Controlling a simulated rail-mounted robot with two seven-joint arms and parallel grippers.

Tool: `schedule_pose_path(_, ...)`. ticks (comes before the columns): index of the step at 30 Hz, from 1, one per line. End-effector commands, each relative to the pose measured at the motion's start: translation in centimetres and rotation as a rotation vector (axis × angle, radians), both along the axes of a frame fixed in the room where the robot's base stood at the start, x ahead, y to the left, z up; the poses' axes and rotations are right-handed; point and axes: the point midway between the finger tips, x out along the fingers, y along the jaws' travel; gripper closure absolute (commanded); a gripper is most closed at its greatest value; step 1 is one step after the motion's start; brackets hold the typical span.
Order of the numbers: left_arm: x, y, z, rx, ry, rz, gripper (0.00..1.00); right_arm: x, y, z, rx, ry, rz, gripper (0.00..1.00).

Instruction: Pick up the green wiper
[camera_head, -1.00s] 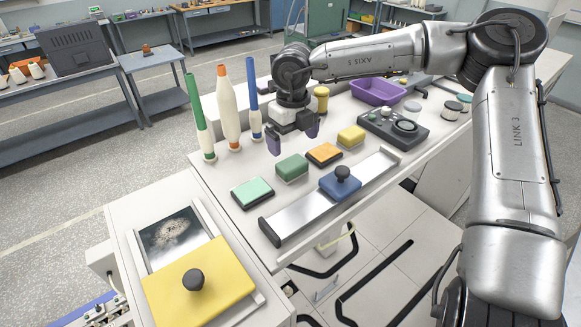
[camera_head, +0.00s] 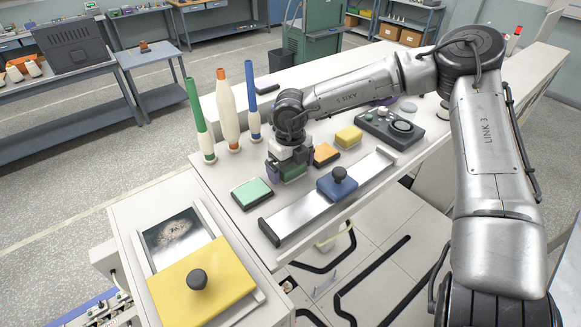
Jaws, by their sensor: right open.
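The gripper hides most of the block's top. I cannot tell whether the fingers touch it. My left gripper is not in view.
The mint-green block (camera_head: 251,193) and orange block (camera_head: 326,154) are close on either side. A yellow block (camera_head: 349,136) is further right. Tall bobbins (camera_head: 228,110) stand behind left. A blue knobbed block (camera_head: 338,186) sits on a metal strip (camera_head: 296,212) in front.

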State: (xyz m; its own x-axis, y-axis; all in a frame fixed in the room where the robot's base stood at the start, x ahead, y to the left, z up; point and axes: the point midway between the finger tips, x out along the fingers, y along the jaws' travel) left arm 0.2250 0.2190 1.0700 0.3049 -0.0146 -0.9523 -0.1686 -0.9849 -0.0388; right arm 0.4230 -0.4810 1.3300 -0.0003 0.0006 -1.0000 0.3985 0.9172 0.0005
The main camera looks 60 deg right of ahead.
Motion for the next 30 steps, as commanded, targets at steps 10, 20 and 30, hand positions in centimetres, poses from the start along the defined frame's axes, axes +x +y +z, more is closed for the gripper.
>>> schedule_pose_path(10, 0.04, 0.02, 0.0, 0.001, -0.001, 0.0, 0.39, 0.01, 0.0, 0.01, 0.0, 0.0, 0.0, 0.16)
schedule_pose_path(20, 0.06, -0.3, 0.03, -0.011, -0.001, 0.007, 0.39, 0.02, 0.0, 0.05, 0.0, -0.001, 0.0, 0.46)
schedule_pose_path(30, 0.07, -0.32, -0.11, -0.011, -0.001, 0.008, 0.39, 0.06, -0.01, 0.35, -0.001, -0.003, 0.0, 0.46)
